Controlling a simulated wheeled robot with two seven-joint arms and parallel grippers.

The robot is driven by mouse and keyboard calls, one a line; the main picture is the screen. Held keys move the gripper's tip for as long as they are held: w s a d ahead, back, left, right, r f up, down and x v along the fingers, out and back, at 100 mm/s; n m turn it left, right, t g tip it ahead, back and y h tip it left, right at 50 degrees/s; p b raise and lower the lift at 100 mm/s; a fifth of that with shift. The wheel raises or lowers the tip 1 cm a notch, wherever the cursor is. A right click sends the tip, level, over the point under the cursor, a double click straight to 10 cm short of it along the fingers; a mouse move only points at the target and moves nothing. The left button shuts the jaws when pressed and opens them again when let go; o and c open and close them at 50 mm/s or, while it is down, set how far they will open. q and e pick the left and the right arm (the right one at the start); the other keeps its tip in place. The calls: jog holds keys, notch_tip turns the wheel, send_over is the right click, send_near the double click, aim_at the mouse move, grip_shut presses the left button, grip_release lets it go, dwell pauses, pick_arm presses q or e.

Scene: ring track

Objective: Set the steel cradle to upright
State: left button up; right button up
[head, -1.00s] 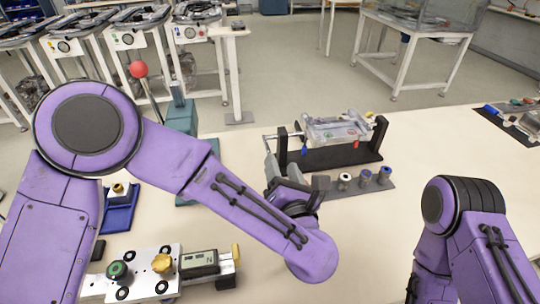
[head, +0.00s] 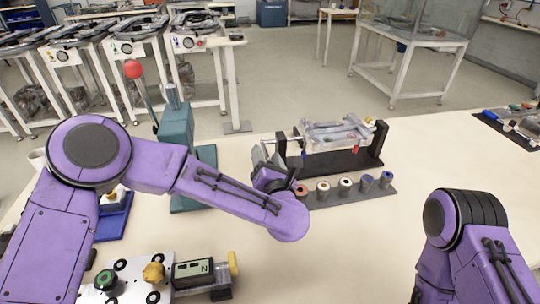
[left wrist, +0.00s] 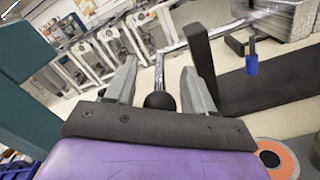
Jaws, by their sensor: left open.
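The steel cradle (head: 338,132) is a shiny grey frame held between two black posts on a black base (head: 325,163). A red part shows beneath it and a yellowish one at its right end; its exact tilt is hard to read. A thin steel crank reaches out from its left side. In the left wrist view the crank (left wrist: 159,72) bends down to a black knob (left wrist: 159,100). My left gripper (head: 262,152) is open at the crank; its fingers (left wrist: 160,85) stand either side of the knob, contact unclear. My right gripper is out of view.
A dark strip with several coloured-top cylinders (head: 345,187) lies in front of the stand. A teal lever press (head: 175,130) with a red ball stands left. A metal plate fixture (head: 130,275) is at the near left.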

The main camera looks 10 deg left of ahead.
pick_arm(q)
jog(key=shift+w, duration=0.15)
grip_shut()
jog(key=shift+r+p, duration=0.15)
jog(key=shift+p, duration=0.15)
notch_tip(320, 180, up, 2)
jog(key=g+h+p, duration=0.1)
jog(key=g+p, duration=0.2)
jog(key=p, duration=0.1)
jog(key=shift+w+a, duration=0.1)
jog(key=g+p, duration=0.1)
jog(key=p, duration=0.1)
jog(key=r+g+p, duration=0.1)
jog(key=p, duration=0.1)
jog(key=shift+w+a+r+g+h, duration=0.1)
jog(key=shift+w+r+g+h, duration=0.1)
jog(key=shift+w+g+h, duration=0.15)
jog(key=shift+w+r+g+h+p, duration=0.2)
jog(key=shift+g+p, duration=0.25)
jog(key=shift+p, duration=0.4)
